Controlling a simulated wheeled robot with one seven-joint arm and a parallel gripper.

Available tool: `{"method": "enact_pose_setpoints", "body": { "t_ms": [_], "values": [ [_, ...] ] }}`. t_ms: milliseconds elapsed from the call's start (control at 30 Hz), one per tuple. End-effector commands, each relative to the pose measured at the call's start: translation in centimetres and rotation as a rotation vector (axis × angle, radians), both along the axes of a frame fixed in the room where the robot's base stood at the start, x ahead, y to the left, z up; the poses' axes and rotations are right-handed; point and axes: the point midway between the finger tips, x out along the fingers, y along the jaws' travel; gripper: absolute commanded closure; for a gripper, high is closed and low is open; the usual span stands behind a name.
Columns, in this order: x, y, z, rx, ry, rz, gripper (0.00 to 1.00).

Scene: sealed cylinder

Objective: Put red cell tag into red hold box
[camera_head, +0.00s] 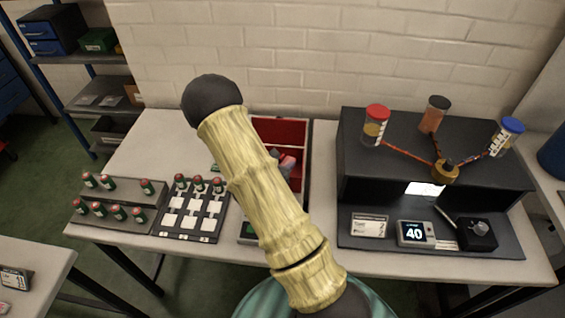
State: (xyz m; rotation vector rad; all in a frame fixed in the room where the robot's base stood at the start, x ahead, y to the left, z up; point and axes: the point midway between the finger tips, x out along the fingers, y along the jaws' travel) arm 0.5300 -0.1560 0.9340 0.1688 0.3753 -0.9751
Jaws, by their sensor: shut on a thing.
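The red hold box (302,135) is an open red-walled tray on the table, right of my arm. My arm hides its left part. Small grey and reddish shapes (287,163) show inside it beside the arm, too small and covered to tell what they are. My gripper cannot be made out; my upper arm, slanting across the middle, covers that area. I cannot pick out the red cell tag.
A stepped rack (120,197) with several red-topped green cells stands at left. A dark board (180,235) beside it holds white squares and red-topped cells.

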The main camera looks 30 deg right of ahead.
Motion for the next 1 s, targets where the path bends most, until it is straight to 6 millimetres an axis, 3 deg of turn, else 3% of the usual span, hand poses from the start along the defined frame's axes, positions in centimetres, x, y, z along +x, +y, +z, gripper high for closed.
{"method": "enact_pose_setpoints", "body": {
  "t_ms": [767, 800, 900, 1000],
  "values": [
    [0.0, 0.0, -1.2, 0.0, 0.0, 0.0, 0.82],
    [0.0, 0.0, -1.2, 0.0, 0.0, 0.0, 0.57],
    [0.0, 0.0, -1.2, 0.0, 0.0, 0.0, 0.39],
    [0.0, 0.0, -1.2, 0.0, 0.0, 0.0, 0.39]
  ]
}}
